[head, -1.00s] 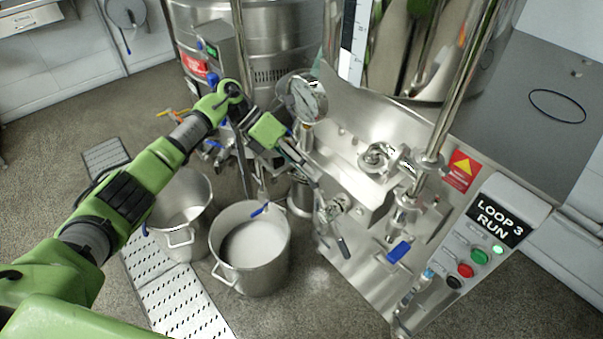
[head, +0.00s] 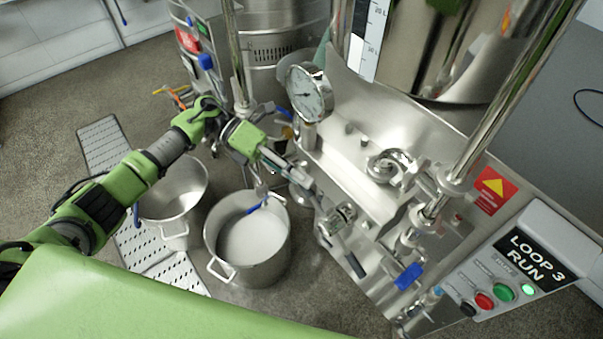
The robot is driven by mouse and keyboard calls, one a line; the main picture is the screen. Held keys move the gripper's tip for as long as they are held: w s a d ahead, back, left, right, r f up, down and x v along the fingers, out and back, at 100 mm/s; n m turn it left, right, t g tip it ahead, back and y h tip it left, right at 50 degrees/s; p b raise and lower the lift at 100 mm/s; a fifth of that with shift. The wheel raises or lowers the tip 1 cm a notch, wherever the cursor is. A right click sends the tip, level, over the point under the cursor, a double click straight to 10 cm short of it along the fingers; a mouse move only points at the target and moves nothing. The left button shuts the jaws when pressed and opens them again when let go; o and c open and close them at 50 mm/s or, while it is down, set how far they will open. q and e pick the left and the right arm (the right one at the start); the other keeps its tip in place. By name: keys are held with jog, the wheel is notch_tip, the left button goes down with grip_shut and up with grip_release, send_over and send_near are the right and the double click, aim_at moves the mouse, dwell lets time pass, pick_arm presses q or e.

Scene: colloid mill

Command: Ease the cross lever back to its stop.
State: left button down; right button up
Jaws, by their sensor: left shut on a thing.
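The cross lever (head: 353,262) is on a steel fitting at the front of the mill, below the pressure gauge. One dark arm of it points down and toward the right of the picture. My left gripper (head: 314,194) reaches in from the left, over the white-filled pot, and is shut at the upper left side of the lever's fitting. The fingers hide the part of the lever they hold, so the exact grip is hard to make out. My right gripper is not in view.
A pressure gauge (head: 310,92) stands close above my left gripper. A pot of white product (head: 250,240) and an empty pot (head: 174,200) stand below the arm. A blue-handled valve (head: 408,277) and the button panel (head: 505,265) are to the right.

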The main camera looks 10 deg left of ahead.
pick_arm(q)
jog(key=shift+s+f, duration=0.15)
jog(key=shift+f, duration=0.2)
jog(key=c, duration=2)
grip_release()
jog(key=shift+r, duration=0.15)
jog(key=v, duration=0.7)
jog(key=shift+a, duration=0.3)
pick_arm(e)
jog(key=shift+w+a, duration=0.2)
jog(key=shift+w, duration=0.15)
